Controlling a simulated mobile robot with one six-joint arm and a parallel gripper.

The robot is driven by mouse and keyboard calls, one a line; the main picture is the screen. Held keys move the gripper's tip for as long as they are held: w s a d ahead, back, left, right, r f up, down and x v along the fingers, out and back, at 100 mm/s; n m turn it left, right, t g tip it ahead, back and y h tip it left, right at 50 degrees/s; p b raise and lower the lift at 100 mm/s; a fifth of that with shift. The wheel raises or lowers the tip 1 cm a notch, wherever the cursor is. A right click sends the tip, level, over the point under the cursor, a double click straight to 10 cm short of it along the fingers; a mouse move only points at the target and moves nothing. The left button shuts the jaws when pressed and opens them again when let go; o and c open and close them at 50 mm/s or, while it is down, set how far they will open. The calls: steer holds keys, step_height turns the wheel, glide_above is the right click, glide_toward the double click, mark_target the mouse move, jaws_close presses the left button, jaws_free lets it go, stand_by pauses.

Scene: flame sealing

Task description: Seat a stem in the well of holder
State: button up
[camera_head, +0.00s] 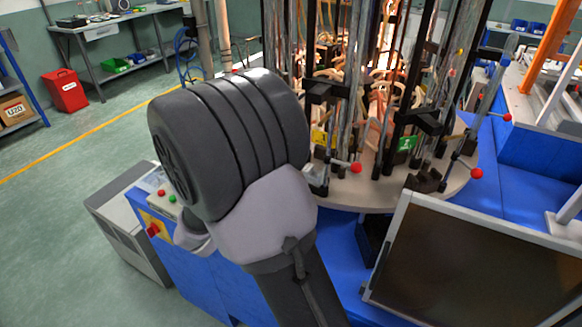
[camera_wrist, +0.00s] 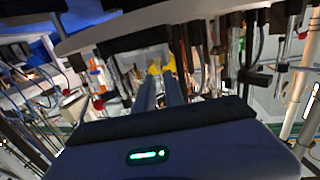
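The round turntable (camera_head: 375,192) carries several holders with upright rods and clamps. One holder has a yellow tag (camera_head: 323,138), another a green tag (camera_head: 407,144). My arm hides most of my gripper in the head view. In the wrist view, the two fingers of my gripper (camera_wrist: 160,82) reach close together toward a yellow part (camera_wrist: 160,66) and a pale clear block among the holder fittings. I cannot tell whether anything is between the fingers or whether they touch the holder. I cannot make out a separate stem or the well.
Red-knobbed levers (camera_head: 356,168) stick out around the turntable rim. A dark-screened monitor (camera_head: 475,262) stands at the front right, close to the turntable. A control panel (camera_head: 160,210) is at the left of the blue machine. Open floor lies to the left.

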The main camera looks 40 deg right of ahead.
steer(key=o, duration=0.6)
steer(key=shift+r, duration=0.1)
steer(key=a+r, duration=0.3)
steer(key=shift+s, duration=0.25)
steer(key=shift+s, duration=0.1)
stand_by(0.6)
